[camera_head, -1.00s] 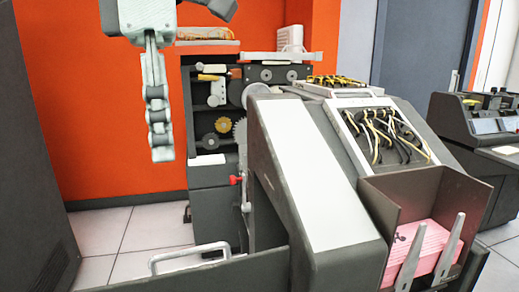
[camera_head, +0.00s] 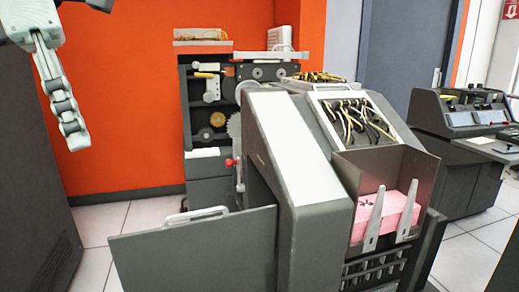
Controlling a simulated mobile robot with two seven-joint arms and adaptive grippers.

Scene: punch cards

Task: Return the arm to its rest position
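My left gripper (camera_head: 70,120) hangs at the upper left, in front of the orange wall and apart from the machine. Its fingers point down and slightly right. The near finger hides the other from this angle, so I cannot see the gap between them. Nothing shows in its grip. My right gripper is not in view. The punch card machine (camera_head: 300,160) stands in the middle. A stack of pink cards (camera_head: 385,212) sits in its hopper (camera_head: 345,165), behind two grey upright prongs.
A grey panel with a handle (camera_head: 195,255) sticks out at the machine's lower left. A dark cabinet (camera_head: 30,190) stands at the far left. A second machine (camera_head: 455,125) is at the right. Open floor (camera_head: 100,220) shows between cabinet and machine. The orange wall (camera_head: 130,100) is behind.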

